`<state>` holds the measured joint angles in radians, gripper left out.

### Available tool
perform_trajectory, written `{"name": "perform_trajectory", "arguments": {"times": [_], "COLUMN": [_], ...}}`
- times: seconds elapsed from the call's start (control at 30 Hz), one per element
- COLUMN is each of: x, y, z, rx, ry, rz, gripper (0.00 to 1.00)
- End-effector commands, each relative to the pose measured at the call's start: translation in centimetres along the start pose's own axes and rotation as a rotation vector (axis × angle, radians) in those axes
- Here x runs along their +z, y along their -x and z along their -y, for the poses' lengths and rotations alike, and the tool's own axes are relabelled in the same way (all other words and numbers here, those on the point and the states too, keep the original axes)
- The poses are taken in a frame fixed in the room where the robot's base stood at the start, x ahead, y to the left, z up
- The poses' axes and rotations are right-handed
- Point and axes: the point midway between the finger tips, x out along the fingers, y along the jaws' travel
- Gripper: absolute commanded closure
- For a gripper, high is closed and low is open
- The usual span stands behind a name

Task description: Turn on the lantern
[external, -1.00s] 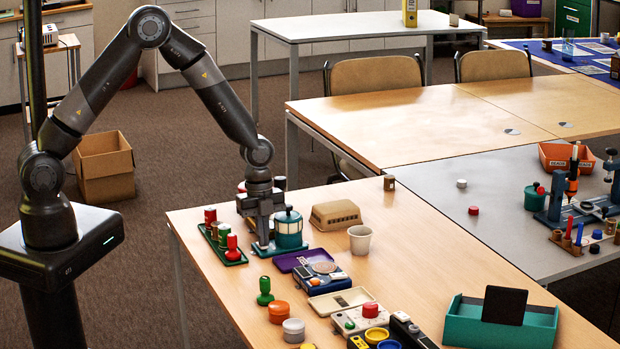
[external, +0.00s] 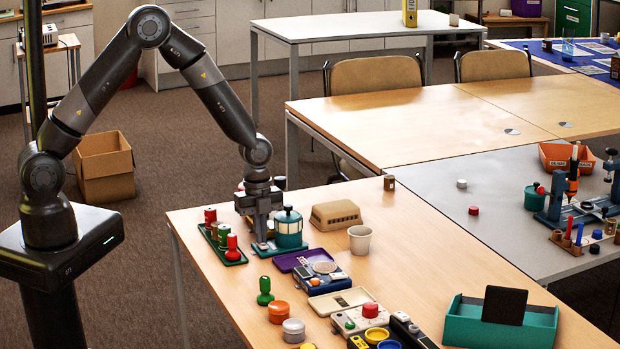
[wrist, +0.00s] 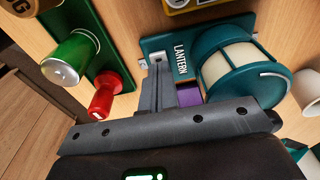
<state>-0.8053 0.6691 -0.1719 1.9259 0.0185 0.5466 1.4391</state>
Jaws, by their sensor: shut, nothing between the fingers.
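The lantern (external: 288,230) is a teal cylinder with a pale body, standing on a teal base plate near the far left end of the wooden table. In the wrist view, the lantern (wrist: 240,70) lies on its side in the picture, with the word LANTERN on its plate (wrist: 168,35). My gripper (external: 262,241) is shut and empty, pointing down over the plate. In the wrist view, the closed fingertips (wrist: 158,66) are at the plate beside this part; contact is unclear. I cannot tell if the lantern is lit.
A green tray (external: 222,243) with red and green pieces is just left of my gripper. A white cup (external: 360,240) and a tan box (external: 335,215) stand to the right. Several devices crowd the table's front. The table's right middle is clear.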

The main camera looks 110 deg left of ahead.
Motion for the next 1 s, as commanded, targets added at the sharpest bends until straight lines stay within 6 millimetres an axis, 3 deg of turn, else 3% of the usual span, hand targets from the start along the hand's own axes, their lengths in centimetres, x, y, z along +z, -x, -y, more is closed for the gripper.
{"name": "perform_trajectory", "arguments": {"times": [0.27,0.7,1.0], "x": [0.0,0.5,0.6], "y": [1.4,10.8,13.8], "z": [0.1,0.0,0.0], "rx": [-0.004,-0.005,0.0], "ry": [0.0,0.001,0.0], "rz": [-0.001,0.0,0.0], "gripper": [1.0,1.0,1.0]}}
